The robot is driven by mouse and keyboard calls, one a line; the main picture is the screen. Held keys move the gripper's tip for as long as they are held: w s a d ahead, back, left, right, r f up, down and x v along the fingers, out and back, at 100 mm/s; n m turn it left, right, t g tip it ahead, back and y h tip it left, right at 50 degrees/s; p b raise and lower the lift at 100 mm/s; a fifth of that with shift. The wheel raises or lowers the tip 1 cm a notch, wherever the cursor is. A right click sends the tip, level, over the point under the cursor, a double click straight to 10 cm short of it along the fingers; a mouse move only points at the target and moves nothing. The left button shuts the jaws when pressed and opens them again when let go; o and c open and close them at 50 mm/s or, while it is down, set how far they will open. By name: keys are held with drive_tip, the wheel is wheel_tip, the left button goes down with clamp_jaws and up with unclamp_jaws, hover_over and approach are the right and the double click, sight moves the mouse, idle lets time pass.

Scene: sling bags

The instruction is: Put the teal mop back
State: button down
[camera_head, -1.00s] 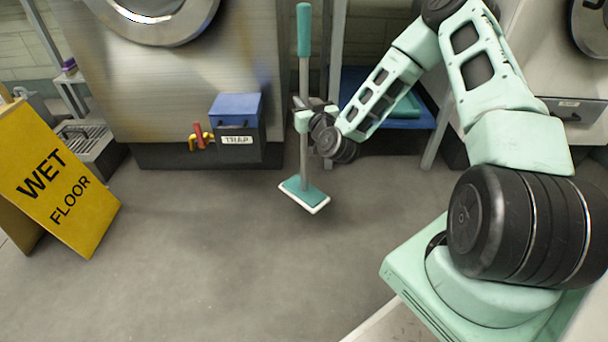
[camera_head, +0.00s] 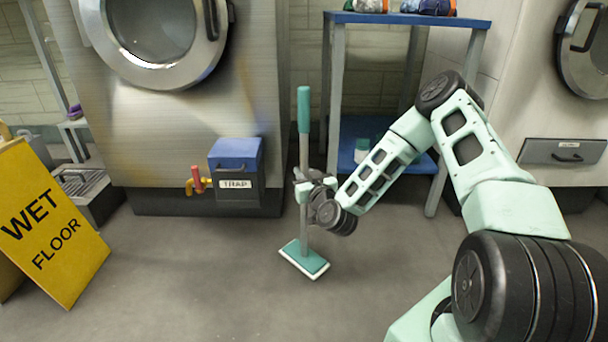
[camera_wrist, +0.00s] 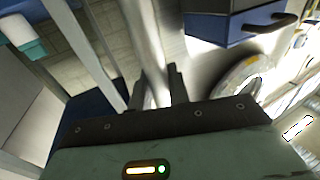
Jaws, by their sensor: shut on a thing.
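The teal mop (camera_head: 304,258) stands nearly upright in the head view, with a teal grip at the top, a grey pole and a flat teal head with a white edge. My gripper (camera_head: 304,186) is shut on the middle of the pole. The mop head is low over the floor; I cannot tell whether it touches. In the wrist view the pole (camera_wrist: 148,50) runs up between the fingers (camera_wrist: 158,85), and the rest of the mop is out of sight.
A blue-topped shelf (camera_head: 407,20) stands behind my arm. A blue trap box (camera_head: 235,160) with a red-handled valve (camera_head: 198,180) fronts the washer (camera_head: 160,110) at left. A yellow wet floor sign (camera_head: 50,220) stands far left. The front floor (camera_head: 190,285) is clear.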

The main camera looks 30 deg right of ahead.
drive_tip(key=c, duration=1.3)
unclamp_jaws()
drive_tip(key=shift+f, duration=0.1)
drive_tip(key=shift+s+r, duration=0.1)
drive_tip(key=shift+r, duration=0.1)
drive_tip(key=s+a+p, duration=0.2)
drive_tip(key=s+p, duration=0.3)
drive_tip(key=s, duration=0.6)
drive_tip(key=a+r+n+g+y, duration=0.2)
drive_tip(key=a+n+g+y, duration=0.25)
drive_tip(key=a, duration=0.65)
drive_tip(key=a+r+n+g+y, duration=0.2)
drive_tip(key=a+n+g+y, duration=0.25)
drive_tip(key=a, duration=0.55)
drive_tip(key=s+a+r+g+h, duration=0.1)
drive_tip(key=s+a+r+g, duration=0.1)
drive_tip(key=s, duration=0.7)
drive_tip(key=s+a+r+g+h, duration=0.1)
drive_tip(key=s+r+g, duration=0.3)
drive_tip(key=s, duration=0.5)
drive_tip(key=s+a+r+g+h, duration=0.2)
drive_tip(key=s+r+g, duration=0.1)
drive_tip(key=s+r, duration=0.4)
drive_tip(key=shift+s+a+n+h, duration=0.2)
drive_tip(key=shift+s, duration=0.6)
drive_tip(key=shift+s+a+n+h, duration=0.15)
drive_tip(key=shift+s+n+h, duration=0.05)
drive_tip(key=shift+s, duration=0.6)
